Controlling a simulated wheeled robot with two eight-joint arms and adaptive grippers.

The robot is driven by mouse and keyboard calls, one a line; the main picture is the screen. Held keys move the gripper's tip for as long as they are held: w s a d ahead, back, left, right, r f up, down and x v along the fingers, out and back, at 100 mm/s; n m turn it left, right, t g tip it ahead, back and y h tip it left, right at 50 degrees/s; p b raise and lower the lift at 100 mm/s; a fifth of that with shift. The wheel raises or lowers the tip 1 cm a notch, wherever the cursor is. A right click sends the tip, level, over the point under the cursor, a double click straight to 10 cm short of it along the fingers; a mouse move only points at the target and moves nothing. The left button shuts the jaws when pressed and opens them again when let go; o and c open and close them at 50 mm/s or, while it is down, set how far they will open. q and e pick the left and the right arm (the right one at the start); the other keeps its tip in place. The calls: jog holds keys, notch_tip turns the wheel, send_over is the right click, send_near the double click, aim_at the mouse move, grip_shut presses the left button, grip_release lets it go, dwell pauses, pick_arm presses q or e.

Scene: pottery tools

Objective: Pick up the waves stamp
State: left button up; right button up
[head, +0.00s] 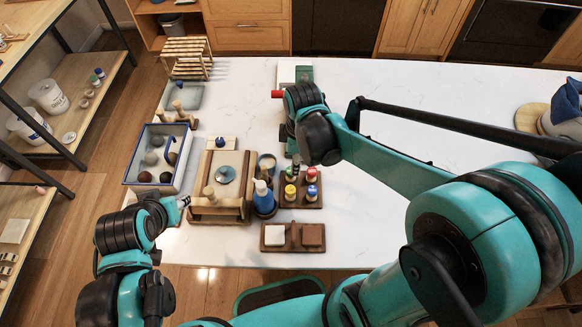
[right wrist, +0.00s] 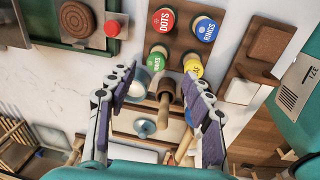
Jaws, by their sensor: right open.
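Several round stamps stand on a brown tray (head: 301,203) on the table. In the right wrist view they are a red one labelled DOTS (right wrist: 164,20), a blue one (right wrist: 205,29), a green one (right wrist: 156,61) and a yellow one (right wrist: 194,67). I cannot surely read which cap says waves. In the head view the red (head: 312,173), blue (head: 312,191) and yellow (head: 290,191) caps show. My right gripper (right wrist: 159,72) is open and empty, above the table near the tray; its fingers are mostly hidden in the head view. My left gripper (head: 183,202) is by the wooden board's left edge; its jaws are unclear.
A wooden board (head: 218,214) with a teal disc and a blue bottle (head: 263,197) stand left of the stamp tray. A smaller brown tray with blocks (head: 292,248) lies in front. A blue-rimmed box of balls (head: 139,160) is at left. The table's right side is largely clear.

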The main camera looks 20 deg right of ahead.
jog(key=shift+w+a+n+g+p, duration=0.3)
jog(key=shift+w+n, duration=0.25)
jog(key=shift+n, duration=0.25)
jog(key=shift+w+a+f+n+g+p, duration=0.2)
jog(key=shift+f+n+g+p, duration=0.1)
jog(key=shift+f+n, duration=0.4)
jog(key=shift+f, duration=0.2)
notch_tip(320, 180, down, 7)
jog(key=shift+w+f+b, duration=0.1)
jog(key=shift+w+b, duration=0.05)
jog(key=shift+b, duration=0.9)
jog(key=c, duration=1.2)
